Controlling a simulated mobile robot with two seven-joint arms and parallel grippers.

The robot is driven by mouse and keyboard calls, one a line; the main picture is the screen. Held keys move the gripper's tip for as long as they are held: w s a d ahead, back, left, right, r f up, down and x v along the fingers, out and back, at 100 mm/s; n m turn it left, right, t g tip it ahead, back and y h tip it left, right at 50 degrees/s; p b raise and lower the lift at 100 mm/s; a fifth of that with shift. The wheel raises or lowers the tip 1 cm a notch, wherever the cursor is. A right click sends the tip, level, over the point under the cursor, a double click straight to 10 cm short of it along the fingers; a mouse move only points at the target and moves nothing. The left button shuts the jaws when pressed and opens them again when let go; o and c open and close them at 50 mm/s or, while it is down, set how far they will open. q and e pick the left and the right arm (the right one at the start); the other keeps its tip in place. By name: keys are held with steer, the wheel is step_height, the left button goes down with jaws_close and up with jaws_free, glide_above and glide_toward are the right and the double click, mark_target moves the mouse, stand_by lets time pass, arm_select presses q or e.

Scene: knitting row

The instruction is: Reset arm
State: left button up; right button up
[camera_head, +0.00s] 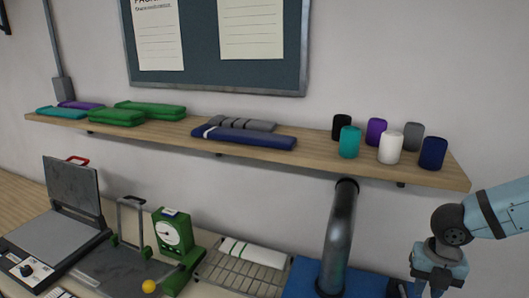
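My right arm comes in from the right edge, light blue with a dark joint. My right gripper (435,284) hangs at the bottom right, below the shelf's right end and right of a grey pipe. Its fingertips run into the bottom edge of the picture, so I cannot tell whether it is open or shut. No object shows in it. My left gripper and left arm are not in view.
A wooden wall shelf (320,161) carries folded green (150,108) and blue (245,137) fabrics and several coloured cylinders (390,147). Below are a press (55,240), a green dial scale (172,237), a wire rack (240,278) and the vertical pipe (338,235).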

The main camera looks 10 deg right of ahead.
steer(key=s+d+f+m, duration=0.4)
steer(key=s+d, duration=0.1)
steer(key=d, duration=0.1)
steer(key=s+a+f+m+t, duration=0.2)
steer(key=s+f+m, duration=0.7)
steer(key=s+f, duration=0.15)
steer(key=s+a+m+t, duration=0.2)
steer(key=s+a+m, duration=0.1)
steer(key=a+m, duration=1.3)
steer(key=w+a+f+t+y, duration=0.1)
steer(key=w+a+f+t, duration=0.1)
steer(key=f, duration=0.2)
steer(key=w+a+f+n+t, duration=0.1)
steer(key=a+f+t, duration=0.1)
steer(key=f, duration=0.2)
steer(key=w+a+f+n+t+y, duration=0.1)
steer(key=w+a+f+t, duration=0.1)
steer(key=a+f, duration=0.1)
steer(key=shift+w+a+f+y, duration=0.1)
steer(key=shift+w+f+y, duration=0.2)
steer(key=shift+f, duration=0.5)
steer(key=shift+a+f+t+y, duration=0.25)
steer(key=shift+f+t+y, duration=0.05)
steer(key=shift+f+t, duration=0.2)
